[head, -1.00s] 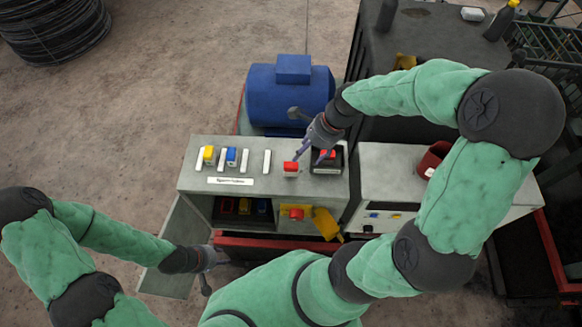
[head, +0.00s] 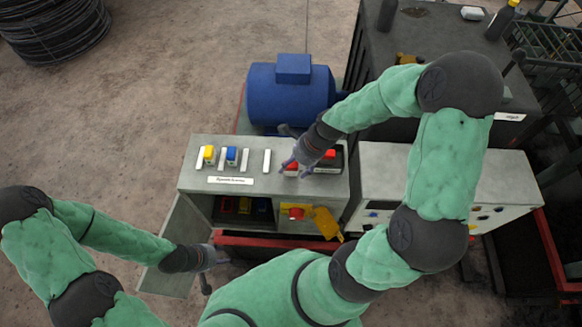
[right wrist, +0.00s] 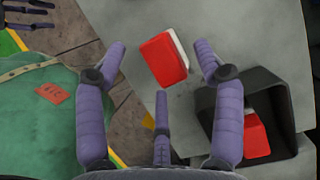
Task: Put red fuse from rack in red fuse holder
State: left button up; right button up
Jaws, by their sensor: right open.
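A red fuse (head: 291,168) stands in the rack (head: 190,181) on the grey cabinet top, right of a yellow and a blue fuse. My right gripper (head: 288,164) is open just over this red fuse and partly hides it in the head view. In the right wrist view the red fuse (right wrist: 163,60) shows between the spread fingers, with no clear contact. Coloured holders stand in the dark open cabinet compartment; the leftmost looks red (head: 228,205). My left gripper (head: 207,258) hangs empty near the open cabinet door; its opening is too small to tell.
A black open box (right wrist: 203,120) with another red block (right wrist: 256,137) in it stands close to my right gripper. A red knob (head: 296,213) on yellow and a yellow bracket (head: 326,223) are on the cabinet front. A blue motor (head: 290,95) stands behind.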

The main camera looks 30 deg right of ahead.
jog(key=shift+x, duration=0.95)
grip_shut()
